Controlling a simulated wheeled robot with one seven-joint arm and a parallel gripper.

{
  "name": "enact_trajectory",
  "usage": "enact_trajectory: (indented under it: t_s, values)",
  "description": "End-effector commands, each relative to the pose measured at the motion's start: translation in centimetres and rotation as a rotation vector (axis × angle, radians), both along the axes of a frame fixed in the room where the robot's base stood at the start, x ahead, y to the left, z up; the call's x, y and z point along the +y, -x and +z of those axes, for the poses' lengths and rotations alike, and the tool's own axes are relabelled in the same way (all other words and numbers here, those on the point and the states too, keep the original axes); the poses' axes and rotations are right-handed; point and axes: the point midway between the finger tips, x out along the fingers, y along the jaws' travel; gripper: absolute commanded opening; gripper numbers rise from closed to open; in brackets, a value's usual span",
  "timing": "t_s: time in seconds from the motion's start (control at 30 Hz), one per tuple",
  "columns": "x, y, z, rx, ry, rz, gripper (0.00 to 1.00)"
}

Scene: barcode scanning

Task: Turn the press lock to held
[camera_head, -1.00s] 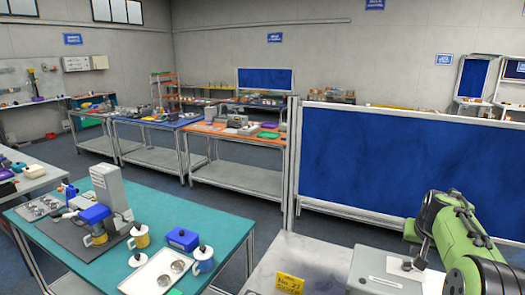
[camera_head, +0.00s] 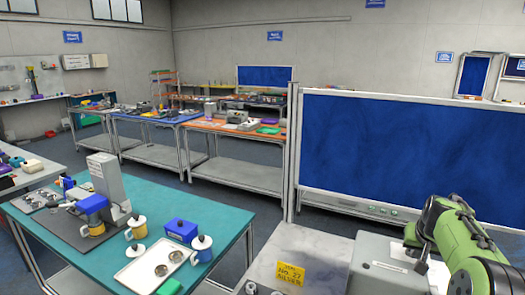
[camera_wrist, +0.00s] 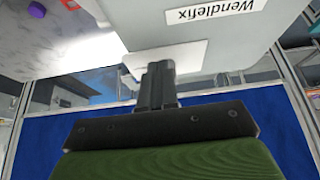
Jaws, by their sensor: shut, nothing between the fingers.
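A grey box (camera_head: 372,262) stands on the bench at the right in the head view. In the wrist view its grey face (camera_wrist: 215,55) carries a "Wendlefix" label (camera_wrist: 211,14) and a pale plate (camera_wrist: 190,60). My gripper's narrow dark fingers (camera_wrist: 157,78) are shut and empty, in front of the plate. I cannot tell whether they touch it. I cannot make out the press lock or its setting; the fingers cover part of the plate. In the head view my green arm reaches in from the right beside the box.
A yellow sign (camera_head: 290,276) stands on the pale bench top (camera_head: 308,246) left of the box. A blue partition (camera_head: 400,150) rises behind it. A teal bench (camera_head: 150,190) with mugs, a blue box and a tray is at the left. Floor shows between the benches.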

Motion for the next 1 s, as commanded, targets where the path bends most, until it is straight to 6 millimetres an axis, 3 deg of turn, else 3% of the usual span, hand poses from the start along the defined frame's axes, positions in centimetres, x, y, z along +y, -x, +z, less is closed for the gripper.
enact_trajectory:
  t_s: [1.0]
  values:
    - [-0.30, -0.94, 0.12, 0.000, 0.000, 0.000, 0.00]
